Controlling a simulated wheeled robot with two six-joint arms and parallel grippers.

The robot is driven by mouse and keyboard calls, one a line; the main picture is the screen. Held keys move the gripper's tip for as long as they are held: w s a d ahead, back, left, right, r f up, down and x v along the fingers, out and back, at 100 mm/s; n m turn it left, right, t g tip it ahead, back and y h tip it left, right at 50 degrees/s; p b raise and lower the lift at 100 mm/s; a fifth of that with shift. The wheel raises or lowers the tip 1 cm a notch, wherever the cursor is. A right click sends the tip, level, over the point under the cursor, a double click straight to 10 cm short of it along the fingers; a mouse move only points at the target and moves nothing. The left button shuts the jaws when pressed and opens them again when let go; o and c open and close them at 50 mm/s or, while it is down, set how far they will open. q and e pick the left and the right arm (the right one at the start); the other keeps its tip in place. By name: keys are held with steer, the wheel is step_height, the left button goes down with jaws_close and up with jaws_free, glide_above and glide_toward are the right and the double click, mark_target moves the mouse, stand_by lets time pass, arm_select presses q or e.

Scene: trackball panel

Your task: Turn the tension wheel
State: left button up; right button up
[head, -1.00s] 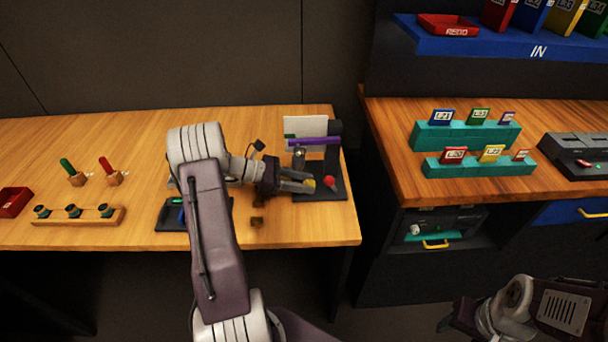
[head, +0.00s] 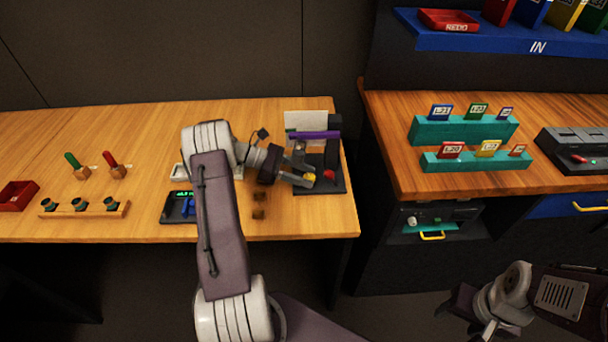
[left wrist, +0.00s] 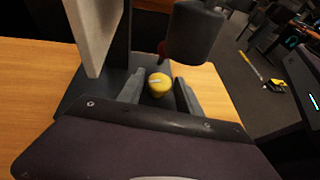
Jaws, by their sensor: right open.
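The tension wheel appears to be the small yellow knob (head: 310,177) on a black stand (head: 333,187) near the right end of the wooden table. It also shows in the left wrist view (left wrist: 159,86), with a pale mark on its top. My left gripper (head: 305,176) reaches it from the left. In the left wrist view the two fingers (left wrist: 160,95) stand on either side of the knob, with narrow gaps showing. My right gripper (head: 472,316) is open and empty at the lower right, away from the tables.
A red knob (head: 329,174) sits just right of the yellow one. A purple bar (head: 314,135) and a pale plate (head: 306,119) stand behind it. In the left wrist view a dark cylinder (left wrist: 194,35) hangs close beyond the fingers. A black panel (head: 178,207) lies left.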

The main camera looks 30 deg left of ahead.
arm_select(q)
steer(key=shift+o, duration=0.4)
steer(key=v, duration=0.9)
